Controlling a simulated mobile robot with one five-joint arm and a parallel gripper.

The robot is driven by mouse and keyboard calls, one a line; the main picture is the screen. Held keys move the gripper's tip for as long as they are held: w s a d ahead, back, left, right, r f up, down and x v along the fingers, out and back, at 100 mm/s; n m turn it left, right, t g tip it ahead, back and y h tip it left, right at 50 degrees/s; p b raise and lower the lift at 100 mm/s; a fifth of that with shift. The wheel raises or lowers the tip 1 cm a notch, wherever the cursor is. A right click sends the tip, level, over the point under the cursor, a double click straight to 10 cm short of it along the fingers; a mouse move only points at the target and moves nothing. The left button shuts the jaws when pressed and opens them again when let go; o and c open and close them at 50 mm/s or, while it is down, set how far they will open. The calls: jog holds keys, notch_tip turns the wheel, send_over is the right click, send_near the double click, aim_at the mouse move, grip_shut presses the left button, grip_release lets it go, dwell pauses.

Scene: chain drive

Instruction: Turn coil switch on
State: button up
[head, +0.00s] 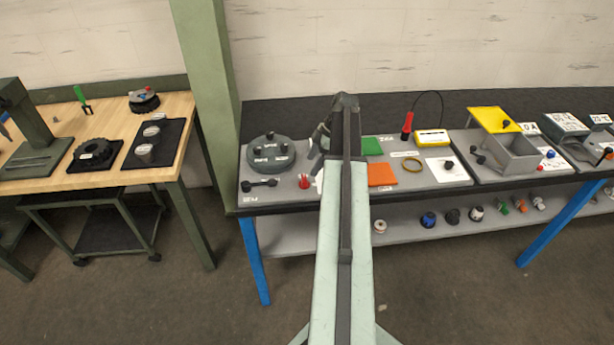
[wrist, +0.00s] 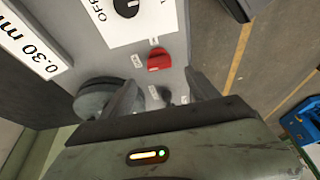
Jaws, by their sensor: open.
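In the wrist view a black knob (wrist: 127,6) sits on a white plate (wrist: 100,28) at the top, with "OFF" printed beside it. A red knob (wrist: 158,60) stands on the grey panel below it, near small labels too small to read. I cannot tell which one is the coil switch. My gripper (wrist: 163,88) is open, with its fingers below the red knob and apart from it. A dark round part (wrist: 156,97) shows partly between the fingers. In the head view my arm hides most of the gripper (head: 319,142) over the bench.
A grey disc (wrist: 98,98) lies close to the left finger. A white label (wrist: 30,42) reads "0.30 m", cut off. In the head view, the bench holds a grey round fixture (head: 270,152), an orange square (head: 381,175) and a yellow-topped box (head: 493,120). A wooden table (head: 110,113) stands left.

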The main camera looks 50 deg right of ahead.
aim_at(305, 178)
jog(key=b+x, duration=0.7)
jog(key=x, duration=0.1)
jog(key=shift+s+d, duration=0.1)
jog(key=shift+r, duration=0.1)
jog(key=shift+c, duration=0.3)
